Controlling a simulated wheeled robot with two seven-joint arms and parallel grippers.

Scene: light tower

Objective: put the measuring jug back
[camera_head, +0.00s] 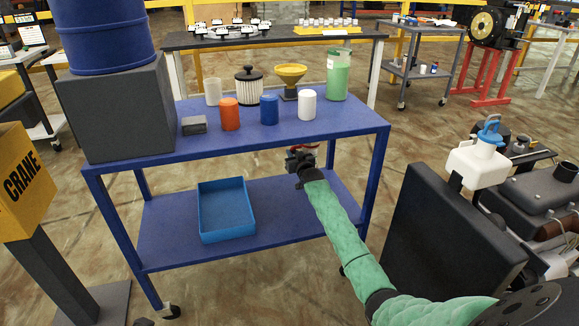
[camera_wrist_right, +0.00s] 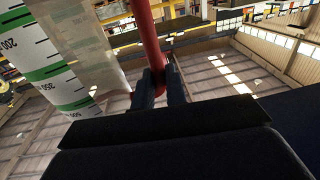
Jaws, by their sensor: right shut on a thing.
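My right gripper (camera_head: 302,160) is in front of the blue cart, below the front edge of its top and above its lower shelf. In the wrist view its fingers (camera_wrist_right: 160,88) are shut on the red handle of the measuring jug. The jug's pale wall with green bands, tick marks and numbers (camera_wrist_right: 45,60) fills the left of that view and looks tilted there. In the head view only a bit of red (camera_head: 303,147) shows at the fingertips; the jug's body is hidden. My left gripper is out of view.
The cart's top (camera_head: 175,147) holds several cylinders, a filter, a yellow funnel (camera_head: 290,73) and a clear container with green contents (camera_head: 338,78). A blue tray (camera_head: 226,235) is on the lower shelf (camera_head: 300,230). A dark box (camera_head: 120,115) stands at left. The top's front right is clear.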

